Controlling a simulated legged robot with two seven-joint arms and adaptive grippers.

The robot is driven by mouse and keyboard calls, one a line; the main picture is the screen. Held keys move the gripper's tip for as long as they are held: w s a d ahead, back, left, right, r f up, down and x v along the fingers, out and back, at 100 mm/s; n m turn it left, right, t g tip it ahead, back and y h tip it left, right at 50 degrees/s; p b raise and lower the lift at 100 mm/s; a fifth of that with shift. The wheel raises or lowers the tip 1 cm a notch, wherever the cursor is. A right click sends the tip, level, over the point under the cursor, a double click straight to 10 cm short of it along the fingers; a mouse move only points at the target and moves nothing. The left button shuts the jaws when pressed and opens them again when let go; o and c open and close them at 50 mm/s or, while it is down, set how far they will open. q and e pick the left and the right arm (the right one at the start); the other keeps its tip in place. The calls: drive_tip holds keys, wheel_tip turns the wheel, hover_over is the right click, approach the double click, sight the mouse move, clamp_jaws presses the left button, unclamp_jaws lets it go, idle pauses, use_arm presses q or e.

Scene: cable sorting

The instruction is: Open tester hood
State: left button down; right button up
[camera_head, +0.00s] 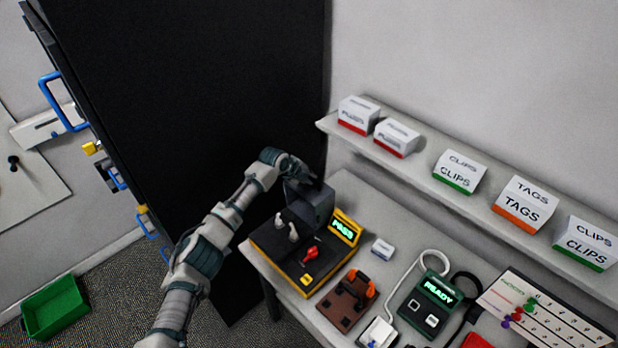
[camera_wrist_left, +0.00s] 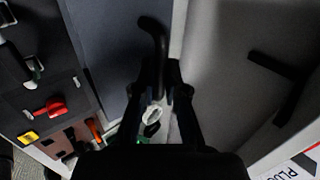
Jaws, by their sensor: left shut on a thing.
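The tester (camera_head: 300,262) is a black box with yellow trim at the near-left end of the bench. Its screen (camera_head: 343,229) reads PASS in green. The dark grey hood (camera_head: 312,207) stands raised at the tester's back, with the pale connectors in front of it uncovered. In the left wrist view the hood (camera_wrist_left: 120,40) is a blue-grey panel with a black curved handle (camera_wrist_left: 155,38) at its edge. My left gripper (camera_head: 309,181) is at the top of the hood. In the wrist view its fingers (camera_wrist_left: 160,92) are closed around the handle. My right gripper is out of view.
A red lever (camera_head: 310,256) is on the tester's top. A brown fixture (camera_head: 346,300), a READY device (camera_head: 430,303) and a small white box (camera_head: 382,249) stand to the right. A shelf (camera_head: 420,176) with labelled boxes runs above. A tall black cabinet (camera_head: 200,110) stands behind my arm.

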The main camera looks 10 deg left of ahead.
use_arm(q)
drive_tip(key=c, duration=1.4)
unclamp_jaws()
drive_tip(key=shift+w+r, duration=0.2)
drive_tip(key=shift+r, duration=0.05)
drive_tip(key=shift+o, duration=1)
drive_tip(key=shift+s+f, duration=0.1)
drive_tip(key=shift+s, duration=0.05)
drive_tip(key=v, duration=1.2)
drive_tip(key=shift+c, duration=0.2)
